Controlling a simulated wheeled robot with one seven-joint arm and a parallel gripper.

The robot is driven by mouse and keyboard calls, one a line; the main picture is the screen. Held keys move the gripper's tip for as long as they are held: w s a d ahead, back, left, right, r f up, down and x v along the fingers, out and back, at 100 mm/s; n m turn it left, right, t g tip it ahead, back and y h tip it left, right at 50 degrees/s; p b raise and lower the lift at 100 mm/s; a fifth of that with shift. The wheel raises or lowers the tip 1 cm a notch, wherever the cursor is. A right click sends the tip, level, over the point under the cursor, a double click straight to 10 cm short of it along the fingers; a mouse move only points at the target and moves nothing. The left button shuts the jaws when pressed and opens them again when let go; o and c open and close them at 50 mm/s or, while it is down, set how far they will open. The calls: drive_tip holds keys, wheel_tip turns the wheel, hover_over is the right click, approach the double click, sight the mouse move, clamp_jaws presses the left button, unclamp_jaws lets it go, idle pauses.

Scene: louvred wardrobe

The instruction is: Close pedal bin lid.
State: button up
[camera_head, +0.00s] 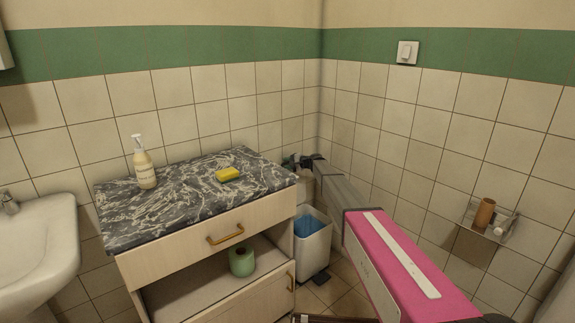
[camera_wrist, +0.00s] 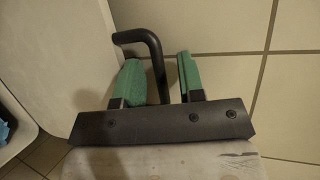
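The pedal bin (camera_head: 312,250) is a white bin with a blue liner (camera_head: 308,226), standing in the corner beside the cabinet. Its top is open and the pale lid (camera_head: 306,188) appears raised at the back, partly hidden by my arm. In the wrist view a pale panel, seemingly the lid (camera_wrist: 65,50), carries a bent black handle (camera_wrist: 150,42). My gripper (camera_wrist: 159,66) has its green fingers apart, with the handle between them and a visible gap on the right side. In the head view my gripper (camera_head: 291,161) is small and dark above the bin.
The cabinet (camera_head: 180,258) with a marble top stands left of the bin, holding a bottle (camera_head: 145,165) and yellow sponge (camera_head: 228,174). A green roll (camera_head: 242,261) is on its shelf. Tiled walls close the corner. A wall holder (camera_head: 489,226) is at right.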

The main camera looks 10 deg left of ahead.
drive_tip(key=shift+a, duration=0.1)
clamp_jaws()
drive_tip(key=shift+s, duration=0.1)
